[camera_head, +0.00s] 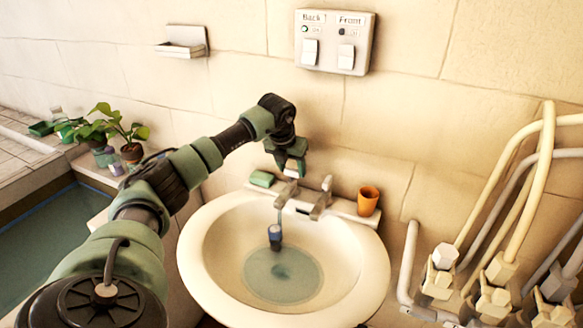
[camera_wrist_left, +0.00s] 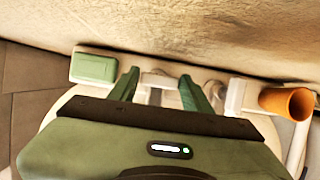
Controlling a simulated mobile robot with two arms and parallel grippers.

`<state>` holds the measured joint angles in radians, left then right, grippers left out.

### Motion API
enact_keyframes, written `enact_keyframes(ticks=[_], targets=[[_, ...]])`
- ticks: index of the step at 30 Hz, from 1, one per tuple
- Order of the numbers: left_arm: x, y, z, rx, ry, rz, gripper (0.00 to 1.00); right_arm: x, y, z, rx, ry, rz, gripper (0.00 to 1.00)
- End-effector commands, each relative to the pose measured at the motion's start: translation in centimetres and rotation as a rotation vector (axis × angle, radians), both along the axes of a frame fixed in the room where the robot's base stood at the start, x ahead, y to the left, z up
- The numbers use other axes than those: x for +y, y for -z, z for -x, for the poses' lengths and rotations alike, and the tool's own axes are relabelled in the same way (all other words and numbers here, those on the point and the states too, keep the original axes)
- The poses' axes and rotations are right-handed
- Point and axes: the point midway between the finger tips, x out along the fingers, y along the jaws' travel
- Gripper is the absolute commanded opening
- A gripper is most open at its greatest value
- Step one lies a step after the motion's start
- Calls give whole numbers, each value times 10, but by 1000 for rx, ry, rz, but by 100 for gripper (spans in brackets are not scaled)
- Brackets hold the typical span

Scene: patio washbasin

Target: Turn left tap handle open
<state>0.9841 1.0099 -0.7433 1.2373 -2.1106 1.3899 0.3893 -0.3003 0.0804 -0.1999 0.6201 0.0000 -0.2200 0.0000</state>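The washbasin (camera_head: 205,250) is white and oval, below the wall. Its pale tap has a left handle (camera_head: 287,192) and a right handle (camera_head: 326,185). My left gripper (camera_head: 291,168) points down just above the left handle in the head view. In the left wrist view its two green fingers (camera_wrist_left: 160,92) are spread apart, with part of the pale left handle (camera_wrist_left: 158,80) showing between them. Whether a finger touches the handle I cannot tell. The right handle (camera_wrist_left: 235,95) shows to the right of the fingers. My right gripper is out of view.
A green soap bar (camera_head: 262,178) lies left of the tap and an orange cup (camera_head: 368,200) stands right of it. A blue-grey plug (camera_head: 275,236) hangs in the basin. A switch panel (camera_head: 335,41) is on the wall above. Pale pipes (camera_head: 500,200) stand at right.

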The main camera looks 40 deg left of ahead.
Motion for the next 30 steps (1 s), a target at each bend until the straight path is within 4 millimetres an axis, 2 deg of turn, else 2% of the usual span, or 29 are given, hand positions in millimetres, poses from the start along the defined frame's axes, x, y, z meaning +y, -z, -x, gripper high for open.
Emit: enact_keyframes(ticks=[13,24,30], targets=[[0,-5,2,-1,3,-1,67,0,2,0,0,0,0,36],[-7,-58,22,-4,2,-1,67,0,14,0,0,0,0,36],[-9,-71,28,0,1,0,67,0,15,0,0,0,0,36]])
